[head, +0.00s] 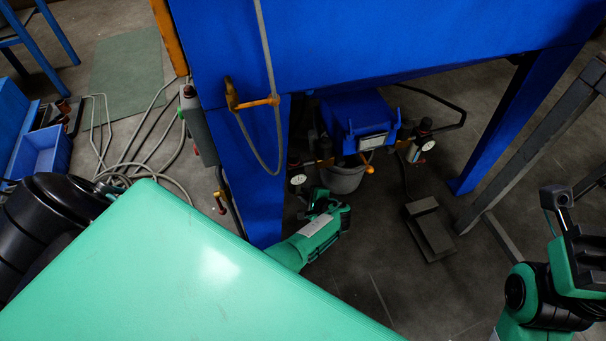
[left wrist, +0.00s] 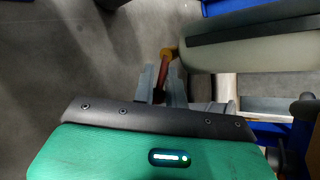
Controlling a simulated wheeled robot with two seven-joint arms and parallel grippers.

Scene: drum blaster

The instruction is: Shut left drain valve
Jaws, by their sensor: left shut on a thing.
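My left gripper (head: 322,203) reaches under the blue machine in the head view, close to the left gauge (head: 297,179). In the left wrist view the two grey fingers of my left gripper (left wrist: 161,88) stand on either side of a thin red handle with a yellow-orange end, the drain valve handle (left wrist: 168,68), and are shut on it. The valve body is not clear in either view, and in the head view the handle cannot be made out. My right gripper (head: 557,198) is at the right edge, away from the machine; its fingers are unclear.
The blue machine (head: 380,35) and its legs stand over the work area. A grey bucket (head: 345,180) hangs or stands beneath it. A right gauge (head: 428,146) and a dark pedal-like block (head: 430,230) are to the right. Loose hoses (head: 140,165) lie at left.

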